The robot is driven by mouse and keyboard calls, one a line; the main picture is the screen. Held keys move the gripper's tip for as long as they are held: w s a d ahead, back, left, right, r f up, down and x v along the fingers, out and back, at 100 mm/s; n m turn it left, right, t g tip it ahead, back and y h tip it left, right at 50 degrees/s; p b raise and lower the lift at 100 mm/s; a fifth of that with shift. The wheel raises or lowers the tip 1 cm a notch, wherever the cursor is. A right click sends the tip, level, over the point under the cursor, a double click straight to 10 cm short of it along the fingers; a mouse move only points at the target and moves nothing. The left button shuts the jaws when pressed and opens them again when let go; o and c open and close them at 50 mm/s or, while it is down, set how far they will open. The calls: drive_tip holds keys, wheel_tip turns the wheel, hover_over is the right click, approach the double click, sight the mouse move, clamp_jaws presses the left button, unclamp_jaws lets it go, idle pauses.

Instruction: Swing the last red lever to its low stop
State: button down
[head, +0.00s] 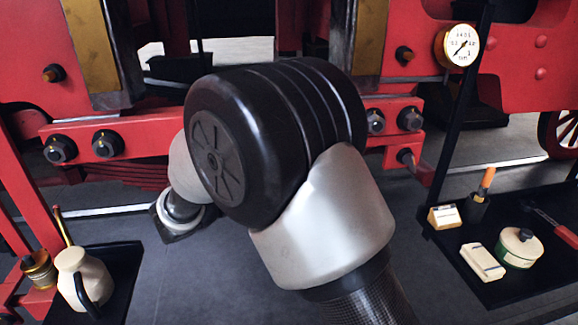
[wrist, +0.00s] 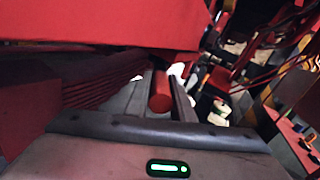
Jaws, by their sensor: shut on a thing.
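In the wrist view a red rounded bar (wrist: 160,92), which looks like the red lever's grip, sits between the fingers of my gripper (wrist: 162,78). My gripper is shut on it. The rest of the lever, its pivot and its low stop cannot be made out. In the head view my arm covers the middle, and the fingertips and the lever are hidden behind it.
A red engine frame (head: 490,70) with bolts and a pressure gauge (head: 457,46) spans the back. A black tray (head: 500,290) with tools and tins stands right. A cream jug (head: 82,277) stands on a dark tray at lower left. In the wrist view a red beam (wrist: 110,22) hangs close above.

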drive_tip(key=c, duration=1.6)
unclamp_jaws()
drive_tip(key=shift+w, duration=0.15)
drive_tip(key=shift+o, duration=0.2)
drive_tip(key=v, duration=1.7)
drive_tip(key=shift+p, duration=0.45)
drive_tip(key=shift+a+r, duration=0.15)
drive_tip(key=shift+a, duration=0.05)
